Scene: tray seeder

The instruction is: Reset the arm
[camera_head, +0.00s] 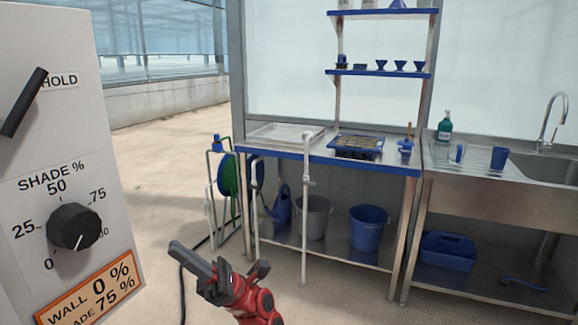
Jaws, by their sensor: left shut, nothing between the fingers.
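My left gripper (222,268), with dark fingers on a red wrist, is low in the middle of the head view. It is shut and empty, in free space in front of the workbench. It touches nothing that I can see. My right gripper is not in view.
A white control panel (105,200) with a black shade knob (73,226) and a black lever (22,103) stands close at the left. A steel workbench (290,151) with shelves is ahead, a sink (550,168) at the right. A white standing pipe (305,220) rises before the bench.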

